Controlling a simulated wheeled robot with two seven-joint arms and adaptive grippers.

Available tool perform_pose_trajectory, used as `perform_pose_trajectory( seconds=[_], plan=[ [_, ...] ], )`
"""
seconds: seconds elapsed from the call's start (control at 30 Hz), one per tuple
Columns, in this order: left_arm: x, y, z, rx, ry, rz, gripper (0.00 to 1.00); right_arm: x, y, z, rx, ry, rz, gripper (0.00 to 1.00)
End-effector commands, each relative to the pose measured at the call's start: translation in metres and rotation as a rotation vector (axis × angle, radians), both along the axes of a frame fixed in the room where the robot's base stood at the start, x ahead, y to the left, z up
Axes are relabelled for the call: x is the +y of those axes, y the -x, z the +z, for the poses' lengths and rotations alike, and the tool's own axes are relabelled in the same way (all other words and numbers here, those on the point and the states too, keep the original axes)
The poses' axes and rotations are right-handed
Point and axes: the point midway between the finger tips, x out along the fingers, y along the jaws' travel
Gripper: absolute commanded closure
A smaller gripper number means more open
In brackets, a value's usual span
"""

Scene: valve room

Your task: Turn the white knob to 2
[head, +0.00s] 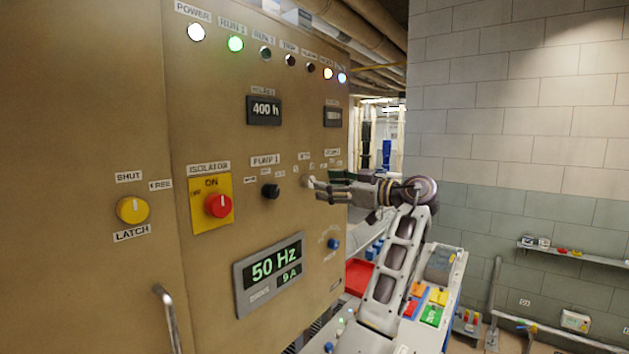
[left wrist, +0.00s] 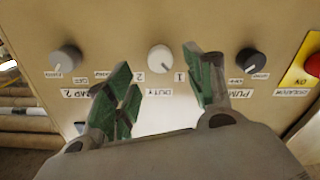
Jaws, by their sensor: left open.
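The white knob (left wrist: 159,59) sits on the tan panel above a DUTY label in the left wrist view, which shows the panel upside down. The mark 2 is at its left and the mark 1 at its right there. Its exact pointer direction is hard to tell. In the head view the white knob (head: 307,182) shows small at the gripper's tips. My left gripper (head: 318,189) is open, its green-padded fingers on either side of the knob in the wrist view. I see no contact with the knob. My right gripper is not in view.
A black knob (left wrist: 250,61) and a grey knob (left wrist: 66,59) flank the white one. The panel also holds a red isolator knob (head: 218,206), a yellow latch knob (head: 132,210) and a blue button (head: 333,244). A metal handle (head: 166,318) projects low at left.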

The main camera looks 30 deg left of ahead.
Motion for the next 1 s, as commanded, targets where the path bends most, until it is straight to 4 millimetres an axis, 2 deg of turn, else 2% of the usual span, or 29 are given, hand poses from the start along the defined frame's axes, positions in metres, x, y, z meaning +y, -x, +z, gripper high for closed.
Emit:
perform_pose_trajectory(
  seconds=[0.2,0.4,0.83,1.0],
  plan=[
    [0.029,-0.001,0.002,0.000,-0.001,0.001,0.47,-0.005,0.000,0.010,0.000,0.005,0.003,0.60],
    [0.046,-0.002,0.001,0.000,0.000,0.000,0.47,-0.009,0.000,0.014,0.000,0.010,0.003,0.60],
    [0.052,-0.003,0.000,0.000,0.000,0.000,0.47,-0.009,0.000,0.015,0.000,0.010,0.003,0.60],
    [0.052,-0.003,0.000,0.000,0.000,0.000,0.68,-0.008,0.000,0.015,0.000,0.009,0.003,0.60]
  ],
)
